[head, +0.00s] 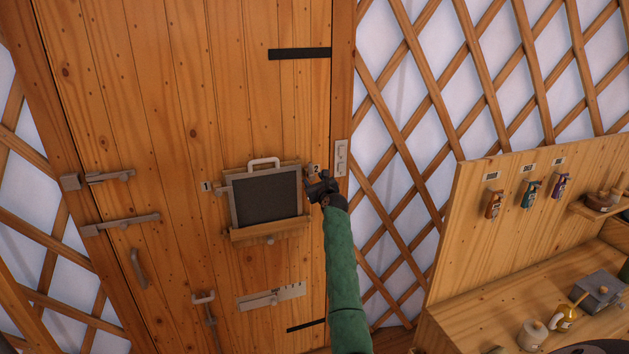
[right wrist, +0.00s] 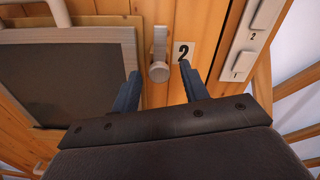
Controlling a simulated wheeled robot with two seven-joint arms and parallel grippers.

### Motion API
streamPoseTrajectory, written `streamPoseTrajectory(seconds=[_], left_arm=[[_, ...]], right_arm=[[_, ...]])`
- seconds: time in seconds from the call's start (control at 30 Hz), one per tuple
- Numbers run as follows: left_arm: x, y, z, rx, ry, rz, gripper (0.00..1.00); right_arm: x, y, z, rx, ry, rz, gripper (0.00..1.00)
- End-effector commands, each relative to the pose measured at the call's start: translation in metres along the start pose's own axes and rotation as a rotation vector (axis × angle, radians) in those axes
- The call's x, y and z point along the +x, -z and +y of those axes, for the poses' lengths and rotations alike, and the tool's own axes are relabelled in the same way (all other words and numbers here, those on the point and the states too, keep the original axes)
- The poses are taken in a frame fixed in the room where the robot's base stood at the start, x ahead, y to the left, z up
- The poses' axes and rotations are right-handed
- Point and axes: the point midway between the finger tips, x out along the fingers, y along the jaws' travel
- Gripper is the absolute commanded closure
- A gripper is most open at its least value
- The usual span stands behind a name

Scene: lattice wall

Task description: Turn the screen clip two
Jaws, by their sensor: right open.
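Screen clip two is a small pale turn-clip (right wrist: 159,45) with a round knob (right wrist: 158,72), beside a label "2" (right wrist: 183,51) in the right wrist view. It hangs upright at the right edge of the dark framed screen (right wrist: 75,75). My right gripper (right wrist: 160,67) is open, one finger each side of the knob, with no clear contact visible. In the head view my right gripper (head: 318,184) is at the screen's upper right corner and partly covers the clip. The screen (head: 268,198) has a white handle on top. Clip one (head: 220,189) is at its left, beside label "1". My left gripper is out of view.
A switch plate (head: 341,158) is on the door frame just right of the clip. Latches (head: 120,224), a pull handle (head: 139,268) and a lower bolt (head: 270,297) stand out from the wooden door. A workbench (head: 480,320) with pots is at the right.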

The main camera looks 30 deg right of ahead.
Motion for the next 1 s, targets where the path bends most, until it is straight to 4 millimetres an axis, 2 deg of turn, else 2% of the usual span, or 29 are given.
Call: streamPoseTrajectory(seconds=[0.17, 0.3, 0.4, 0.73, 1.0], left_arm=[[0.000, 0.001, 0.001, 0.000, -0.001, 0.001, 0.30], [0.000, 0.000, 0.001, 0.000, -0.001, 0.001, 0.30], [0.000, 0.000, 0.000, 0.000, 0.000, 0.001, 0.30], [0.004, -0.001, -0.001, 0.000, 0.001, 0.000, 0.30], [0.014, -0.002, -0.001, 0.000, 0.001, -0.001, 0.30]], right_arm=[[0.000, 0.000, 0.000, 0.000, 0.000, 0.000, 0.57], [0.000, 0.000, 0.000, 0.000, 0.000, 0.000, 0.85], [0.000, 0.000, 0.000, 0.000, 0.000, 0.000, 1.00], [0.000, 0.002, 0.001, -0.042, -0.001, 0.001, 1.00], [0.000, 0.004, 0.002, -0.208, -0.001, 0.001, 1.00]])
